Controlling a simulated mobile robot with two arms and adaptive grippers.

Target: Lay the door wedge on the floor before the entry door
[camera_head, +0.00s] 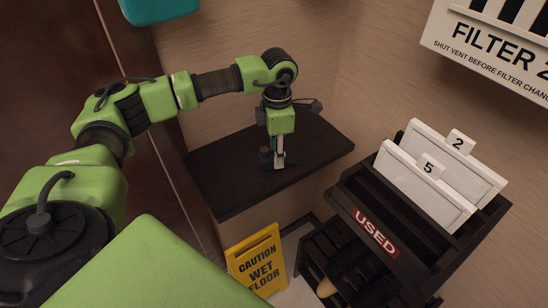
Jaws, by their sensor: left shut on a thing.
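My left gripper (278,158) points down over the dark wall shelf (225,188), near the middle of its top. It is shut on a small dark thing (265,158), which I take to be the door wedge. The fingers hide much of it, and it is dark against the dark shelf, so its shape and whether it touches the shelf are hard to tell. A reddish-brown panel (150,150), perhaps the entry door, stands at the left behind my left arm. My right gripper is out of view.
A yellow wet-floor sign (258,262) stands below the shelf. A dark rack marked USED (375,231) holds white filter panels numbered 2 (465,165) and 5 (425,185). A teal object (158,9) is at the top. Little pale floor (297,290) shows.

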